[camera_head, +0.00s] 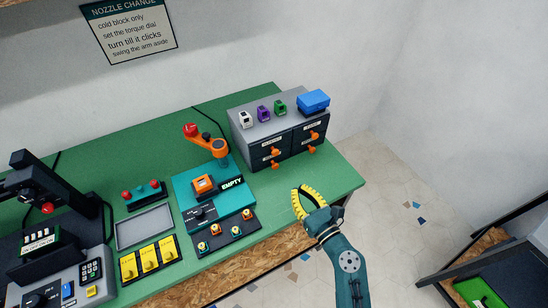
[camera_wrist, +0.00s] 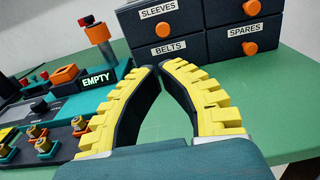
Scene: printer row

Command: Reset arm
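The gripper appears apart from the drawer unit (camera_head: 283,137) and the teal station marked EMPTY (camera_head: 232,183).
Orange knobs (camera_head: 312,150) stick out from the drawers toward my gripper. An orange swing arm with a red knob (camera_head: 192,130) stands behind the teal station. A tray of nozzles (camera_head: 229,233) lies in front of it. Open floor (camera_head: 395,200) is to the right.

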